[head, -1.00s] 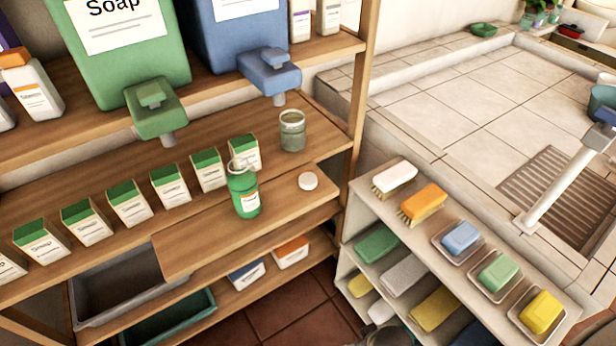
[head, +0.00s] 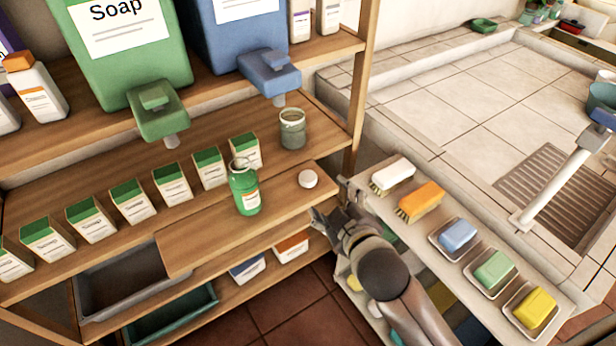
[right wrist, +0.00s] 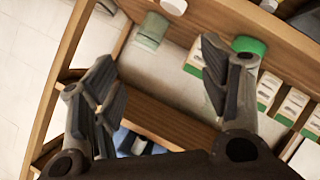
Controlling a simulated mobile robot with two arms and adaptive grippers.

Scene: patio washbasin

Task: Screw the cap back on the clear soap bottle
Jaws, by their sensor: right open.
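The clear soap bottle (head: 244,190), with green liquid and a white label, stands upright and uncapped on the wooden pull-out board (head: 205,238). The round white cap (head: 308,179) lies on the board to the right of the bottle, apart from it. My right gripper (head: 332,202) is open and empty at the board's right end, just right of the cap. A green round shape behind one finger may be the bottle. My left gripper is not in view.
A glass jar (head: 292,129) and a row of green-white soap boxes (head: 172,184) stand behind the board. The blue dispenser (head: 269,72) overhangs from above. A low rack with brushes (head: 420,201) and soap dishes lies right of my arm.

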